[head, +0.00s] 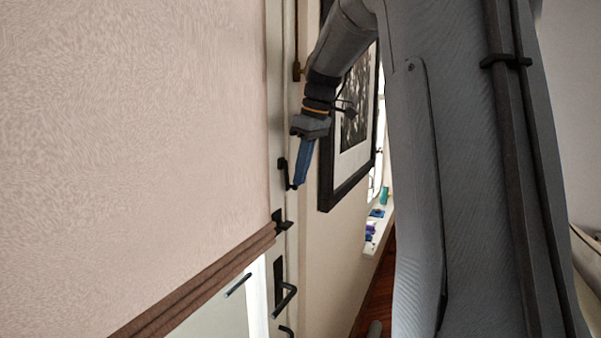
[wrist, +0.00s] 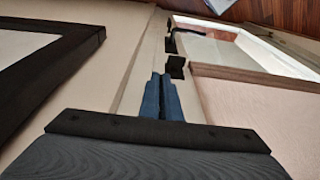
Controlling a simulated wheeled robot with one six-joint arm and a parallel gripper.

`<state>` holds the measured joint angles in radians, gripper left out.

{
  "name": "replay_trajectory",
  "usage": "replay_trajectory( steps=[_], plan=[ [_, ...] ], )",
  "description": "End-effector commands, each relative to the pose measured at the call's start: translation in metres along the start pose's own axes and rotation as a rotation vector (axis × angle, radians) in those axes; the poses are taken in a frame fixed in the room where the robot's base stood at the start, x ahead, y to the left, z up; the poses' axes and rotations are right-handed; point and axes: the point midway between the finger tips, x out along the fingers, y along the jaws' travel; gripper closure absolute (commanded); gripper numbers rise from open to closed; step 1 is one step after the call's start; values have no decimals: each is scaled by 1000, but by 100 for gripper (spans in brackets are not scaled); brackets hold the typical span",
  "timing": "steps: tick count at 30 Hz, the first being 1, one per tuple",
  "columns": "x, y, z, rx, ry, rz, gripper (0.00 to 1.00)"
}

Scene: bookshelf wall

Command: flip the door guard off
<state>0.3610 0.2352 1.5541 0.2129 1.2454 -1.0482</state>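The door guard (head: 283,174) is a small dark metal fitting with a bent arm, on the white door frame in the head view. My gripper (head: 299,184) has blue fingers that point down beside the guard's arm. The tips overlap the arm's end in the picture; I cannot tell whether they touch it. In the wrist view the two blue fingers (wrist: 161,76) lie together, shut, with nothing visible between them. Dark fittings show just beyond the tips there, but I cannot tell which is the guard.
Below the guard are a second dark fitting (head: 280,222) and a black lever handle (head: 284,298). A pinkish blind (head: 140,130) covers the door's glass at left. A black-framed picture (head: 350,180) hangs on the wall close to the right of my gripper.

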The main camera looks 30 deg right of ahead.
Motion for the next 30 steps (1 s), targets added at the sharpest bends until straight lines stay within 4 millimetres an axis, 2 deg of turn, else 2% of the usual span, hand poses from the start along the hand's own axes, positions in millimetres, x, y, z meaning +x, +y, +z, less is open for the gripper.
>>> replay_trajectory(
  steps=[1,17,30],
  plan=[
    [8,0,4,1,-13,-11,100],
    [9,0,4,1,-14,-11,100],
    [-8,-1,0,1,-10,-8,100]
  ],
)
